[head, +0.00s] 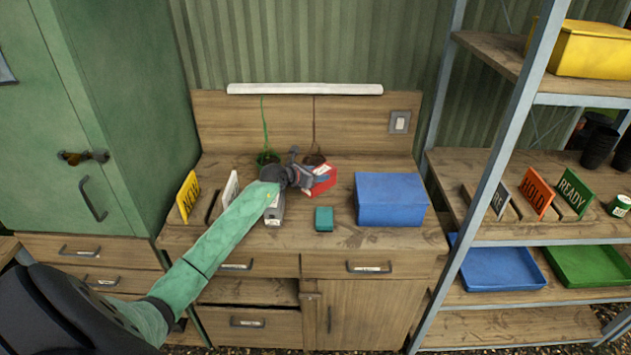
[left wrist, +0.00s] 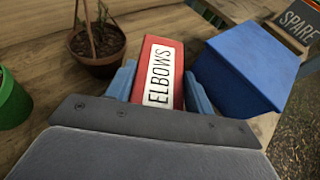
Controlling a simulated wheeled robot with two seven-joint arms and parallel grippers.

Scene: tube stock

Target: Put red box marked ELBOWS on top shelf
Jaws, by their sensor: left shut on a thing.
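The red box (head: 320,180) has a white label reading ELBOWS, which is clear in the left wrist view (left wrist: 163,77). My left gripper (head: 306,178) is shut on it, with one finger on each side, over the back middle of the wooden bench. I cannot tell whether the box touches the bench top. The shelf rack stands at the right, and its top visible shelf (head: 487,56) holds a yellow bin (head: 592,50) at its right part. My right gripper is not in view.
A blue box (head: 391,199) stands right of the red box. A small teal box (head: 324,219) lies in front. Potted plants (left wrist: 96,45) stand behind. HOLD (head: 537,193) and READY (head: 574,192) signs stand on the middle shelf, above blue (head: 500,270) and green (head: 590,266) trays. A rack post (head: 505,150) rises at the front.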

